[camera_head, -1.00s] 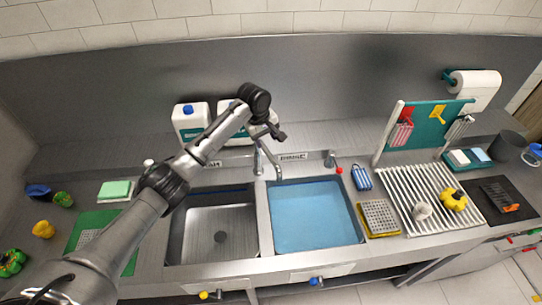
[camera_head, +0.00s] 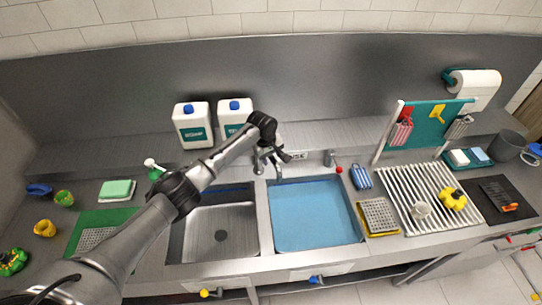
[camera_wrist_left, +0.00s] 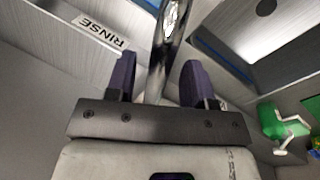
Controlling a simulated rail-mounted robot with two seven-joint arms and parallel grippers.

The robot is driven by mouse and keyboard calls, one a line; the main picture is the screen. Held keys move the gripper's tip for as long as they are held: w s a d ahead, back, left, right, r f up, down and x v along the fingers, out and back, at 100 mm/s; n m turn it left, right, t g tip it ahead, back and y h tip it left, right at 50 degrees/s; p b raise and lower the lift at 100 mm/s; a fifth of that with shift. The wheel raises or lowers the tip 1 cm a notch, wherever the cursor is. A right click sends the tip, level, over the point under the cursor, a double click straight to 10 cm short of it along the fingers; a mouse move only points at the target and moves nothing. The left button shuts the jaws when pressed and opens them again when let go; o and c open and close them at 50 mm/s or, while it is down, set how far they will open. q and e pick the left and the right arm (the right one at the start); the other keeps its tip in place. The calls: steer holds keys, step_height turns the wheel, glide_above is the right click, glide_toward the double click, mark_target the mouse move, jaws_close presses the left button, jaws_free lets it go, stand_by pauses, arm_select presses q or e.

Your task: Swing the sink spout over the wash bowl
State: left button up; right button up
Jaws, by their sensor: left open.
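The shiny metal sink spout (camera_head: 279,173) stands behind the two bowls, its tip over the back left corner of the blue water-filled bowl (camera_head: 315,215). The wash bowl (camera_head: 220,232) on the left is bare steel with a dark drain. My left gripper (camera_head: 284,157) is open at the spout and partly hides it. In the left wrist view the spout (camera_wrist_left: 168,40) runs between the two dark fingers of the gripper (camera_wrist_left: 157,68); I cannot tell whether they touch it. A RINSE label (camera_wrist_left: 100,30) lies beside one finger. My right gripper is not in view.
Two white jugs (camera_head: 193,125) stand behind the left bowl. A green and white spray bottle (camera_head: 153,168) stands left of it. A red-topped lever (camera_head: 339,170) is behind the water bowl.

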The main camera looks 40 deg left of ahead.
arm_select(q)
jaws_close()
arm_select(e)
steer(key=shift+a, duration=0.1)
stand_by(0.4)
